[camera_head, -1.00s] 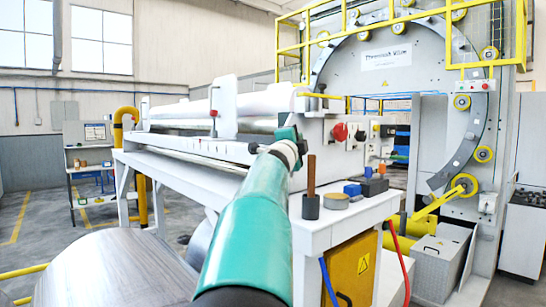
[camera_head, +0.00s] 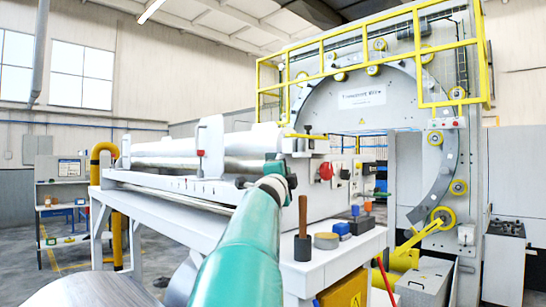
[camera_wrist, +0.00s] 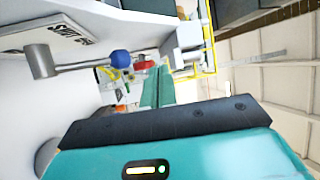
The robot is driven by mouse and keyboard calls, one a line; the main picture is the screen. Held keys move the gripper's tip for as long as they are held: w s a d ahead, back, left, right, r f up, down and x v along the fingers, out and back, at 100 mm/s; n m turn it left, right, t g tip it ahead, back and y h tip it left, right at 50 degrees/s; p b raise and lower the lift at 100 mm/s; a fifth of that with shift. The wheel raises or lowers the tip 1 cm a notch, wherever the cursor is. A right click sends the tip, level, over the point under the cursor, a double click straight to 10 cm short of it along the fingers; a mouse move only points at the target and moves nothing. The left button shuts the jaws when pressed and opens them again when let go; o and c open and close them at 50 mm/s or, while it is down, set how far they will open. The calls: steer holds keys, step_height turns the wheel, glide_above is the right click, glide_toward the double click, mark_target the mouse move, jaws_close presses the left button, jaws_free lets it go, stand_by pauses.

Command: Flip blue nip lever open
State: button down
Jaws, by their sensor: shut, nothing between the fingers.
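The blue nip lever shows in the wrist view as a grey bar on a round grey hub (camera_wrist: 40,62) with a blue ball knob (camera_wrist: 120,58) at its end. It stands out from a white machine face. My gripper (camera_wrist: 162,72) shows as two teal fingers close together, shut and empty. They are to the right of and below the blue knob in that picture, apart from it. In the head view my gripper (camera_head: 288,181) is at the end of my teal arm, by the near end of the white roller machine (camera_head: 222,188). I cannot pick out the lever there.
A white bench (camera_head: 345,252) right of my arm carries a dark cup with a brown handle (camera_head: 303,228), a round tin (camera_head: 326,240) and small blocks. A red button (camera_head: 326,171) sits on the machine behind. A large wrapping ring (camera_head: 300,105) stands at the back.

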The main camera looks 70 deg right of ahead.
steer(key=a+r, duration=0.5)
steer(key=a, duration=0.3)
steer(key=shift+s+a, duration=0.15)
steer(key=shift+a, duration=0.2)
steer(key=shift+a, duration=0.1)
